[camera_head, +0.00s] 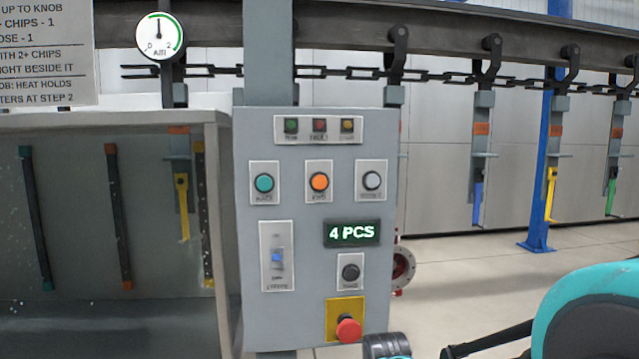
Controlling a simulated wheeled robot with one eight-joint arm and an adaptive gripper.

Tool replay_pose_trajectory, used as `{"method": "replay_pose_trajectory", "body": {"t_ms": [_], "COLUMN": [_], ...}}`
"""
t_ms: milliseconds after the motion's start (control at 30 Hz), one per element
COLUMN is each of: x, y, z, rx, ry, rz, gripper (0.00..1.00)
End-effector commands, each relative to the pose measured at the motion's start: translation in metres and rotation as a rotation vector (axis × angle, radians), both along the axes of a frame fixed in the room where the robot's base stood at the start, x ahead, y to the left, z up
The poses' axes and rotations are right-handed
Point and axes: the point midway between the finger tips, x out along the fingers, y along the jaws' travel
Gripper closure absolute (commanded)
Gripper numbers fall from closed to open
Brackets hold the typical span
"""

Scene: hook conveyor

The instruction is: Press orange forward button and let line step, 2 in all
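The orange forward button (319,181) is on a grey control panel (245,330), the middle one of a row of three. It sits on a light plate with a small label below it. A teal button (264,183) is to its left and a white button (371,180) to its right. A display (351,233) below reads "4 PCS". The line is an overhead chain (340,73) with hangers. These carry a blue (478,199), a yellow (551,192) and a green (611,193) piece on the right. Parts of my arm show at the lower right; my gripper's fingers are not visible.
A red emergency-stop knob (348,329) sticks out low on the panel. A blue-handled switch (277,257) and a dark button (351,272) are above it. A booth (215,135) on the left holds a yellow hanging piece (182,205). A gauge (160,36) hangs above.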

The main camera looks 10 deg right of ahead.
Motion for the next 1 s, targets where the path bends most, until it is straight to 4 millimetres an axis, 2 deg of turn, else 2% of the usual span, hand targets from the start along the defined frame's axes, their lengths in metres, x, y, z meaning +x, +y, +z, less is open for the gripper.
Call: {"method": "replay_pose_trajectory", "body": {"t_ms": [33,200,300,1000], "x": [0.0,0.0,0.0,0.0], "y": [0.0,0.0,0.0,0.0], "z": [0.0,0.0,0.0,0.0], "rx": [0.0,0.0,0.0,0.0], "ry": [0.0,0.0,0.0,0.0], "rz": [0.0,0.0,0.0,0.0], "gripper": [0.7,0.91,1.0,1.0]}}
